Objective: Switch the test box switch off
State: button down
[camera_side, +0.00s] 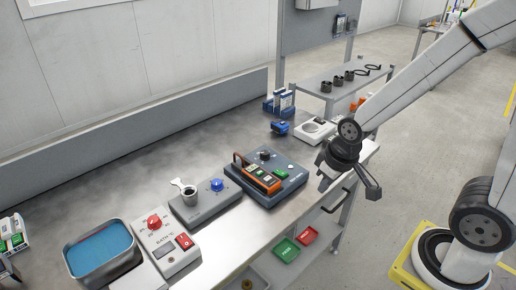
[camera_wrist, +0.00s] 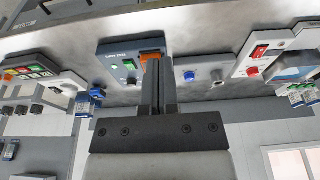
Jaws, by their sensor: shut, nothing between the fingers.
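The test box (camera_side: 291,183) is a dark blue-grey unit near the front edge of the bench. Its green switch (camera_side: 280,174) is on the top face, to the right of an orange device (camera_side: 258,179) resting on the box. A black knob (camera_side: 265,155) is behind them. In the wrist view, the box (camera_wrist: 112,50) is left of my fingers and its green switch (camera_wrist: 129,64) shows clearly. The switch's tilt is too small to tell. My gripper (camera_wrist: 158,68) is shut and empty. In the side view it hangs to the right of the box, apart from it.
A grey unit with a blue knob (camera_side: 217,185), a bath controller (camera_side: 166,246) with a red knob and red switch, and a water bath (camera_side: 101,252) stand to the left. A white unit (camera_side: 314,131) and a blue item (camera_side: 280,127) stand behind. Green and red trays (camera_side: 287,249) are below.

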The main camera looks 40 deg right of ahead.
jog(key=c, duration=0.8)
grip_release()
jog(key=shift+w, duration=0.1)
jog(key=shift+o, duration=0.8)
jog(key=shift+w+d, duration=0.1)
jog(key=shift+w, duration=0.15)
jog(key=g, duration=0.3)
send_over(280, 172)
notch_tip(280, 172, down, 9)
jog(key=shift+r, duration=0.2)
jog(key=shift+f, duration=3.9)
